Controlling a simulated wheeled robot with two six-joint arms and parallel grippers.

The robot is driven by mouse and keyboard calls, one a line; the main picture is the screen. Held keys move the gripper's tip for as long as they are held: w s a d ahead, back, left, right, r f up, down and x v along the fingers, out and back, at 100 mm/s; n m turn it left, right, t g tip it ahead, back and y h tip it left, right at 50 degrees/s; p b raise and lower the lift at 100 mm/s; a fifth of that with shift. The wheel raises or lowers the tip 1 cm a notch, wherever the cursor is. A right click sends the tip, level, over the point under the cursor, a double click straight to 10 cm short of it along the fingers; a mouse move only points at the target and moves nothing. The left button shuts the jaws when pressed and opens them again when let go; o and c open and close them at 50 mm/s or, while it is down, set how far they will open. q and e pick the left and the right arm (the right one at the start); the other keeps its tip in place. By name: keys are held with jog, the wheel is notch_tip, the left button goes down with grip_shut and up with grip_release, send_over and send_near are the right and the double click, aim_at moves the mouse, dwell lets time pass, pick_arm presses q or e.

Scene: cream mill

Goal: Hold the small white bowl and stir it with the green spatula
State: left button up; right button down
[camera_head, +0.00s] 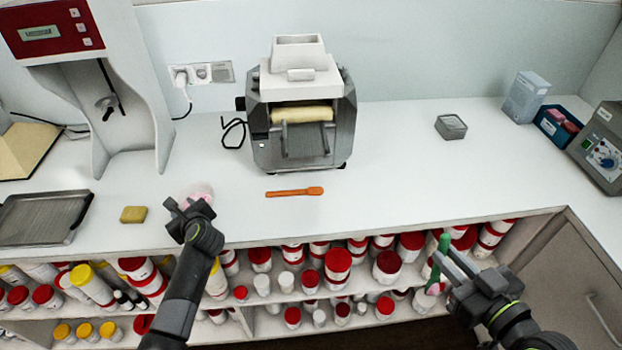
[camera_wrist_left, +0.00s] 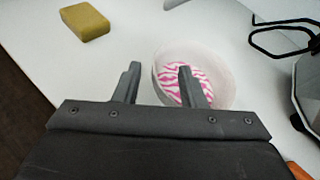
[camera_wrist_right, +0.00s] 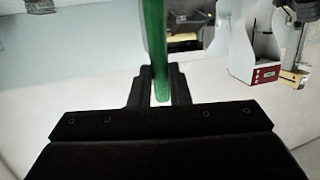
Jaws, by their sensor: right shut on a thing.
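The small white bowl (camera_head: 199,188) stands on the counter, partly hidden by my left gripper (camera_head: 187,208). In the left wrist view the bowl (camera_wrist_left: 226,80) holds pink-and-white streaked contents. My left gripper is open there (camera_wrist_left: 160,85), with one fingertip outside the bowl's left rim and the other seen over its inside. Whether they touch the bowl I cannot tell. My right gripper (camera_head: 448,262) is shut on the green spatula (camera_head: 444,243), in front of the counter's edge at the right. The spatula (camera_wrist_right: 154,45) stands between the fingers in the right wrist view.
A yellow sponge-like block (camera_head: 133,214) and a metal tray (camera_head: 42,219) lie left of the bowl. An orange spatula (camera_head: 294,192) lies to its right, before the roller mill (camera_head: 300,105). Shelves of lidded jars (camera_head: 337,263) are below. The counter right of the mill is mostly clear.

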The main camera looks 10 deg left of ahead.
aim_at(181, 206)
pick_arm(q)
jog(key=shift+x, duration=1.7)
grip_shut()
jog(key=shift+o, duration=0.3)
grip_release()
